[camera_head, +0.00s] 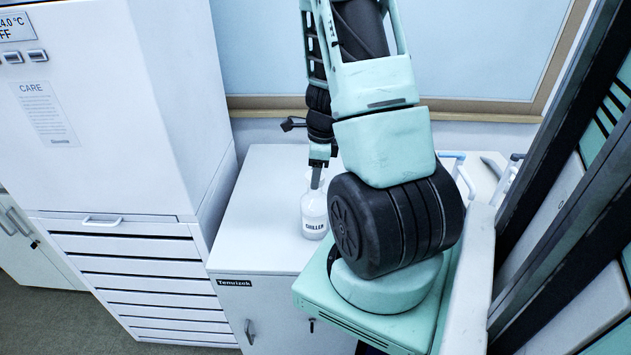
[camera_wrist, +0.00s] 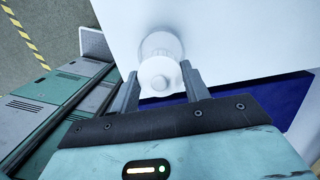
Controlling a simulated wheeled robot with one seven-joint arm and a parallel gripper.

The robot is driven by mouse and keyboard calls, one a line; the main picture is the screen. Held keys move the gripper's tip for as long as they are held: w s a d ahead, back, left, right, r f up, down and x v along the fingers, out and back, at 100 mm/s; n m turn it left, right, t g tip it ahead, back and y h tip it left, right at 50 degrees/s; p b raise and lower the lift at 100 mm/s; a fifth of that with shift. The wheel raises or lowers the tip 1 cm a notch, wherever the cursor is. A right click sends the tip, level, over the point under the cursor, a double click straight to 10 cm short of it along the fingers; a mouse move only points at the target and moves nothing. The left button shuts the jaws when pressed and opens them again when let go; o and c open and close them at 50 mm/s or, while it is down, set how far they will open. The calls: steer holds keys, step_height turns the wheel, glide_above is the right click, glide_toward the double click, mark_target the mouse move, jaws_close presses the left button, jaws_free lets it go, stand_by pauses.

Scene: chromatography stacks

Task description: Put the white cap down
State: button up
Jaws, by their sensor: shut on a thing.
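The white cap (camera_wrist: 159,76) is between my gripper's two fingers in the wrist view. My gripper (camera_wrist: 160,83) is shut on it. A clear bottle (camera_wrist: 160,45) shows just beyond the cap, in line with it. In the head view the bottle (camera_head: 314,213), with a dark-lettered label, stands upright on the white cabinet top (camera_head: 265,215). My gripper (camera_head: 316,180) points down at the bottle's top there, and the cap cannot be made out. I cannot tell whether the cap touches the bottle's neck.
A tall white unit with drawers (camera_head: 150,255) stands to the left of the cabinet. The cabinet top is clear to the left and front of the bottle. A wall and a window ledge (camera_head: 480,112) are behind. A dark-framed rack (camera_head: 570,170) stands at the right.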

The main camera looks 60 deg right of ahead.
step_height(320, 180, up, 6)
steer(key=shift+w+f, duration=0.1)
steer(key=w+a+f+b, duration=0.4)
steer(key=w+a+f, duration=0.1)
steer(key=f, duration=0.2)
steer(key=w+a+f+b, duration=0.4)
steer(key=w+a+f, duration=0.1)
steer(key=f, duration=0.2)
glide_above(267, 241)
steer(key=f, duration=0.3)
steer(key=f+b, duration=0.1)
steer(key=f, duration=0.1)
steer(key=shift+s+d+f, duration=0.1)
steer(key=shift+s+f, duration=0.1)
steer(key=shift+s, duration=0.05)
steer(key=shift+f, duration=2.35)
steer(key=shift+f, duration=0.2)
steer(key=o, duration=0.9)
steer(key=shift+o, duration=0.2)
steer(key=shift+r, duration=0.2)
